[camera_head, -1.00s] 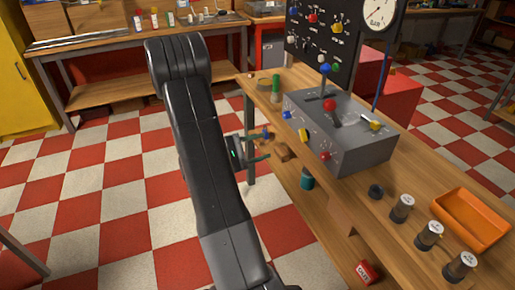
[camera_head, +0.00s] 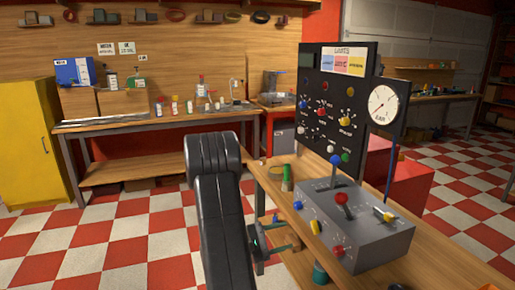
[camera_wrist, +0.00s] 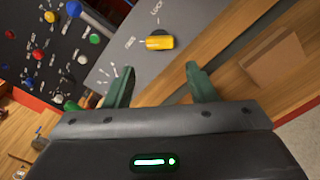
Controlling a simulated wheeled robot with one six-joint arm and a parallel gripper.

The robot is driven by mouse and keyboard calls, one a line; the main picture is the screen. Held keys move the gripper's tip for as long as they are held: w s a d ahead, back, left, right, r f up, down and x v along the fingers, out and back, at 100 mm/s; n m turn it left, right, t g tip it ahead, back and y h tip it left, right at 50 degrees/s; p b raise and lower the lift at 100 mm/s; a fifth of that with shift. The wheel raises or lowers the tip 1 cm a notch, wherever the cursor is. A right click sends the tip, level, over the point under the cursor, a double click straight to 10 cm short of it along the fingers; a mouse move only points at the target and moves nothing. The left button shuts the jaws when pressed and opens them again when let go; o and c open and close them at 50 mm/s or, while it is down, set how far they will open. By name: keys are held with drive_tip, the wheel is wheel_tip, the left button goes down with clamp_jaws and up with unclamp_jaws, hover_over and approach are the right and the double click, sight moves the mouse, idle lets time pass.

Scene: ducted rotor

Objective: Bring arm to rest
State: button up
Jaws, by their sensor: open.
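My arm (camera_head: 225,225) is folded upright in front of the body camera, left of the workbench. My gripper (camera_head: 280,240) shows at its right side, close to the bench's left edge, with green fingers pointing right. In the wrist view my gripper (camera_wrist: 160,85) is open, its two green fingers apart with nothing between them. Beyond the fingertips is the grey control box (camera_wrist: 150,35) with a yellow switch (camera_wrist: 159,42). The same control box (camera_head: 350,235) stands on the bench in the head view.
The wooden bench (camera_head: 440,265) lies right of my arm. A black panel (camera_head: 330,110) with coloured knobs and a gauge (camera_head: 383,105) rise behind the box. A green-capped bottle (camera_head: 287,178) stands near the bench's far left corner. Checkered floor (camera_head: 100,255) is clear on the left.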

sight(313, 228)
drive_tip(key=x, duration=0.9)
drive_tip(key=shift+w+d+p, duration=0.1)
drive_tip(key=shift+d+p, duration=0.2)
